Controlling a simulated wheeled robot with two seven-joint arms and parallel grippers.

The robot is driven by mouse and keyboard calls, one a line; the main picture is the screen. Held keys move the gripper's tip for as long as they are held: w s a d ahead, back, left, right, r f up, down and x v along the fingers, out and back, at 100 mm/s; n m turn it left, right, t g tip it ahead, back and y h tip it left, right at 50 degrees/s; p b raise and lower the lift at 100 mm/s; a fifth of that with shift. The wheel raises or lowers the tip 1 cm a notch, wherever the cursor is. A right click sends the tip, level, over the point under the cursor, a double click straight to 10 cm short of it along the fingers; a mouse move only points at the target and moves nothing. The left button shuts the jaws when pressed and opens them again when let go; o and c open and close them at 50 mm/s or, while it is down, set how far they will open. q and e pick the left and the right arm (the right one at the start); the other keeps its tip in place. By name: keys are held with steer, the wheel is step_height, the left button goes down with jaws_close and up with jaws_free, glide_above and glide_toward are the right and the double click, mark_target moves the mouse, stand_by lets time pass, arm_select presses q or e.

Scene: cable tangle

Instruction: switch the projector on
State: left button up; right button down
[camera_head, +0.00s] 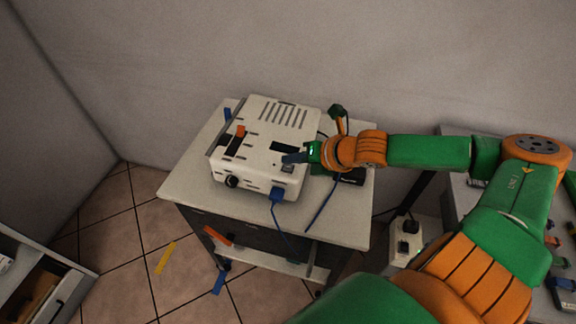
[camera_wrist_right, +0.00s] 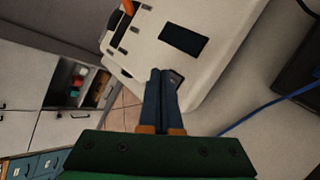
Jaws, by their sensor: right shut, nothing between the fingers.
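The projector (camera_head: 262,143) is a white box with slotted vents on a small table. It also fills the upper middle of the right wrist view (camera_wrist_right: 205,22). A small dark switch (camera_head: 287,168) sits on its top near the front right corner, and shows beside the fingertips in the right wrist view (camera_wrist_right: 176,78). My right gripper (camera_head: 287,158) is shut and empty, its blue fingers together right by the switch. In the right wrist view the fingertips (camera_wrist_right: 161,72) overlap the switch's left side; I cannot tell whether they touch it. My left gripper is not in view.
A blue plug (camera_head: 278,194) with a blue cable is at the projector's front. The table (camera_head: 190,184) has bare room at its left. A white socket box (camera_head: 405,240) stands at the right. Another table (camera_head: 462,190) holds small items. A yellow strip (camera_head: 165,258) lies on the floor.

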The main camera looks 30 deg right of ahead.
mark_target(294, 172)
stand_by(0.7)
steer(key=shift+f+b, duration=0.3)
steer(key=shift+f, duration=0.15)
steer(key=shift+f, duration=0.35)
stand_by(0.4)
steer(key=shift+r+p, duration=0.7)
steer(key=shift+r, duration=0.1)
step_height(294, 172, up, 5)
steer(key=p, duration=0.5)
steer(key=shift+s+d+p, duration=0.1)
steer(key=shift+s+p, duration=0.05)
steer(key=shift+p, duration=0.15)
